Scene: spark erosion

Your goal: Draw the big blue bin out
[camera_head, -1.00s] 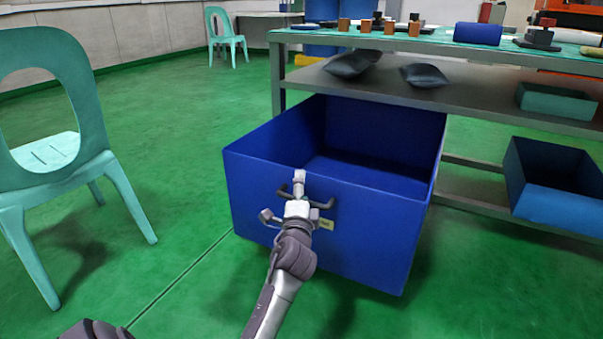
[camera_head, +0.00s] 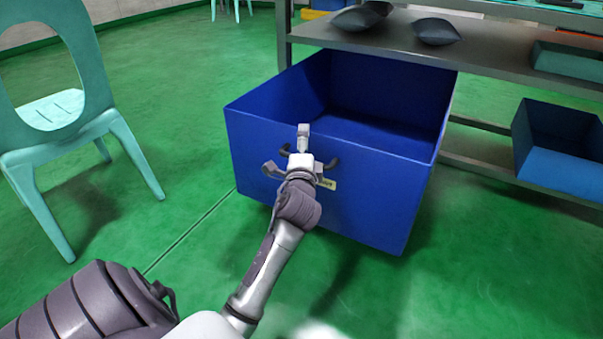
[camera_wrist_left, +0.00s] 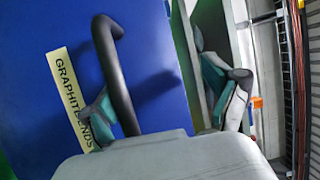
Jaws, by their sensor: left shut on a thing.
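The big blue bin (camera_head: 370,205) stands on the green floor, drawn partly out from under the bench's lower shelf. It is open-topped and looks empty inside. Its front has a black handle (camera_head: 333,163), also seen in the left wrist view (camera_wrist_left: 117,80), and a pale label reading "GRAPHITE ENDS" (camera_wrist_left: 75,100). My left gripper (camera_head: 290,152) is at the front of the bin, shut on the handle. In the left wrist view its fingers (camera_wrist_left: 165,105) show on both sides, with the handle against the left one. My right gripper is not in view.
A metal bench shelf (camera_head: 480,50) holds dark cushions (camera_head: 437,31) above the bin. A smaller blue bin (camera_head: 560,165) sits on the low rack at right. A teal chair (camera_head: 75,130) stands at left. The floor in front of the bin is clear.

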